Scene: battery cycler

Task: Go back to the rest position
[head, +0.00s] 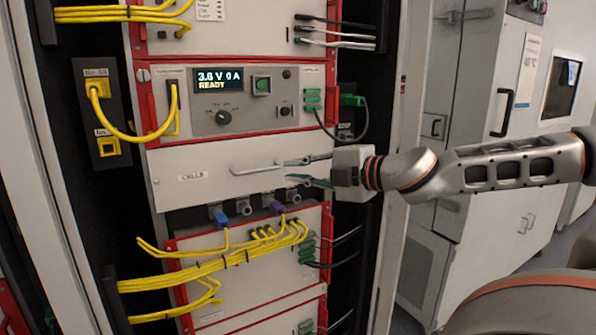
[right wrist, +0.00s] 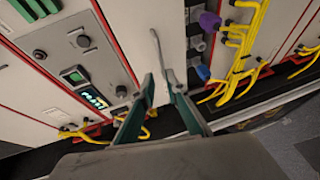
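My right gripper (head: 288,170) reaches in from the right in front of the pale drawer marked CELLS (head: 215,180). Its two green-tipped fingers are apart, one above the other. The drawer's bar handle (head: 256,170) lies just left of the fingertips. In the right wrist view the fingers (right wrist: 160,88) are spread, with the handle (right wrist: 158,45) running toward the gap between them. I cannot tell whether a finger touches it. Nothing is seen gripped. The drawer front looks flush with the rack. My left gripper is not in view.
Above the drawer is a panel (head: 228,108) whose display reads 3.6 V 0 A READY. Yellow cables (head: 215,262) and blue and purple plugs hang close below the drawer. A black-handled cabinet (head: 470,100) stands at the right, behind my right arm.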

